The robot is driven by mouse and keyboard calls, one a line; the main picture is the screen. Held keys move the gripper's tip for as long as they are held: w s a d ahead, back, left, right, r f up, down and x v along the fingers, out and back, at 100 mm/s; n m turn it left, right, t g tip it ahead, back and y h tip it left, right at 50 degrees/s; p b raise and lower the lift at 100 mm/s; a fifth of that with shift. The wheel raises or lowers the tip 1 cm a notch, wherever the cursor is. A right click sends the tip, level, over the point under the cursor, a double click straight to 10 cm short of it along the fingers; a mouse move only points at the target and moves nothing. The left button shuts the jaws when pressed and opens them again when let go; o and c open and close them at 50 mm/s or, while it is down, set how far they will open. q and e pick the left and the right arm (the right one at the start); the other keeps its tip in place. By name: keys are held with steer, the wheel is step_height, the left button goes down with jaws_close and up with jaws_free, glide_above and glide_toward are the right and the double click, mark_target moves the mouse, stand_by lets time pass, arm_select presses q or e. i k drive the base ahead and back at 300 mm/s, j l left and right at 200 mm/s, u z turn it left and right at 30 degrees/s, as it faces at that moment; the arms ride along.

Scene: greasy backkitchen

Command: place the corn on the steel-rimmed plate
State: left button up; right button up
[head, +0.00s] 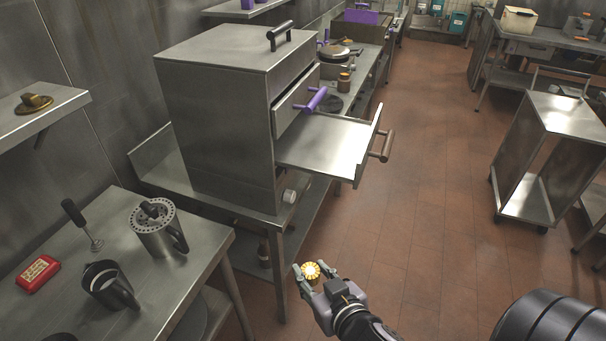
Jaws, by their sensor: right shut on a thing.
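The corn (311,271) shows as a yellow, round end with a pale centre. My right gripper (309,279) is shut on it and holds it in the air over the tiled floor, in front of the steel counter. The gripper's fingers hide part of the corn. I cannot make out a plate that is clearly steel-rimmed. A small brownish round dish (34,104) with a lump on it lies on the left wall shelf. My left gripper is not in view.
The left table (170,285) holds a perforated-lid pot (154,232), a dark jug (108,287), a whisk (82,222) and a red box (38,273). A cart (550,160) stands right; the floor between is clear.

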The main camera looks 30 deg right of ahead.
mark_target(323, 104)
steer(key=l+u, duration=0.35)
steer(key=l, duration=1.65)
steer(key=i+l+u, duration=0.25)
steer(key=l, duration=0.65)
steer(key=i+l+u, duration=0.1)
steer(key=l+u, duration=0.15)
steer(key=l, duration=0.7)
steer(key=l+u, duration=0.2)
steer(key=l, duration=0.75)
steer(key=i+l, duration=0.15)
steer(key=l, duration=0.2)
steer(key=i+l+u, duration=0.1)
steer(key=l, duration=0.2)
steer(key=i+l+u, duration=0.1)
steer(key=l, duration=0.25)
steer(key=i+l, duration=0.15)
steer(key=l, duration=0.25)
